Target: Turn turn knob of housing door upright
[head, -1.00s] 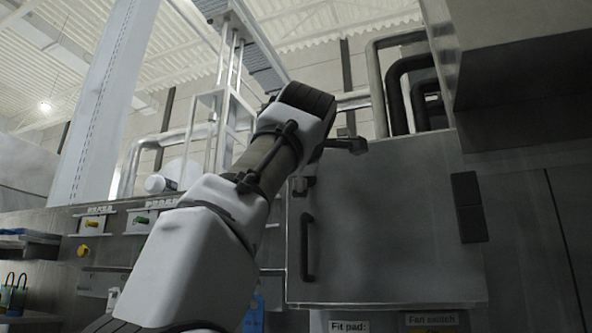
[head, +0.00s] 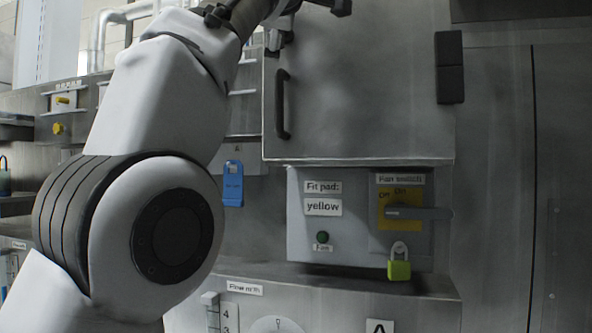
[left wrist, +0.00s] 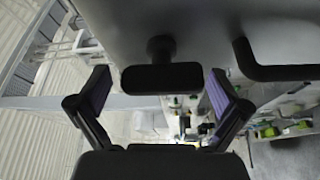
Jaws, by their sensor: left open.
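The housing door (head: 365,95) is a grey metal panel in the head view, with a dark vertical handle (head: 282,104) at its left. The turn knob (head: 275,42) is a small dark piece above the handle, near the door's left edge. In the left wrist view the knob (left wrist: 162,79) is a dark bar on a short stem, lying parallel to the handle (left wrist: 282,72). My left gripper (left wrist: 159,82) is open, with one finger beyond each end of the bar and gaps between. In the head view the gripper is mostly cut off at the top. My right gripper is not in view.
Below the door are a switch box (head: 300,235) with a fan switch (head: 415,213) and a green padlock (head: 399,269). A blue tag (head: 233,183) hangs to the left. A dark hinge (head: 449,67) sits at the door's right.

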